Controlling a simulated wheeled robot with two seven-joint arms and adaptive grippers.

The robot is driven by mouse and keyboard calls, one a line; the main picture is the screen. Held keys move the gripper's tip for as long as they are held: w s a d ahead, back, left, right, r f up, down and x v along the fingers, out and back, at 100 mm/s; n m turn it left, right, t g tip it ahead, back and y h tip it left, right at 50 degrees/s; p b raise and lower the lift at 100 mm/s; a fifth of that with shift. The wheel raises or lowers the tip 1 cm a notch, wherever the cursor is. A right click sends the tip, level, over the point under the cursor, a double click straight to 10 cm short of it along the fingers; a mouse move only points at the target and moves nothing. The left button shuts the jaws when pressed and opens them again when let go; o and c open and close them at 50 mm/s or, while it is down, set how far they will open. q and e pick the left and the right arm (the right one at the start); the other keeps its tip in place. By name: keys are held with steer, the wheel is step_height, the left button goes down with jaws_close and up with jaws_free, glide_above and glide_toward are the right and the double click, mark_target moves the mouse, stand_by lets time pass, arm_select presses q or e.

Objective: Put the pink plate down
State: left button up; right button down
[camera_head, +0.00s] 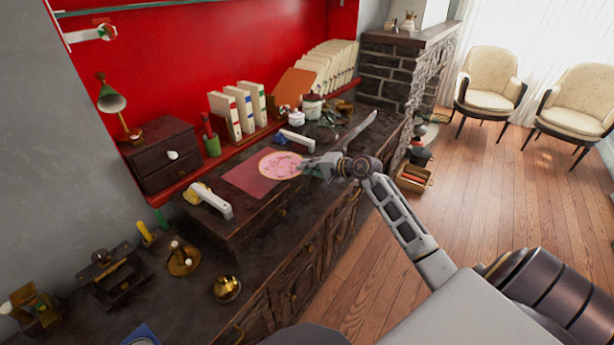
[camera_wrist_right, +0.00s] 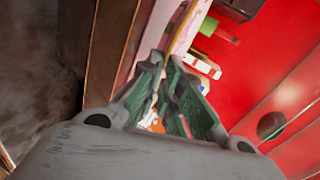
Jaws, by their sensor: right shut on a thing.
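The pink plate (camera_head: 278,166) is round with a pale yellow rim. It is over the far right part of a red mat (camera_head: 247,184) on the low raised wooden top. I cannot tell whether it touches the mat. My right gripper (camera_head: 306,165) is at the plate's right edge, shut on it. In the right wrist view, the fingers (camera_wrist_right: 172,98) close around the plate's edge (camera_wrist_right: 185,28), seen nearly edge-on, and hide part of it. My left gripper is in neither view.
White handles (camera_head: 209,201) flank the mat. A small drawer chest (camera_head: 160,160) and white binders (camera_head: 238,110) stand behind. A brass bell-like object (camera_head: 227,289) and candle holder (camera_head: 182,262) are at the front left. Lidded jars (camera_head: 312,106) stand at the back right.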

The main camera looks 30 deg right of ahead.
step_height(320, 180, down, 4)
steer(key=shift+r, duration=0.15)
stand_by(0.5)
stand_by(0.5)
steer(key=c, duration=1.6)
jaws_free()
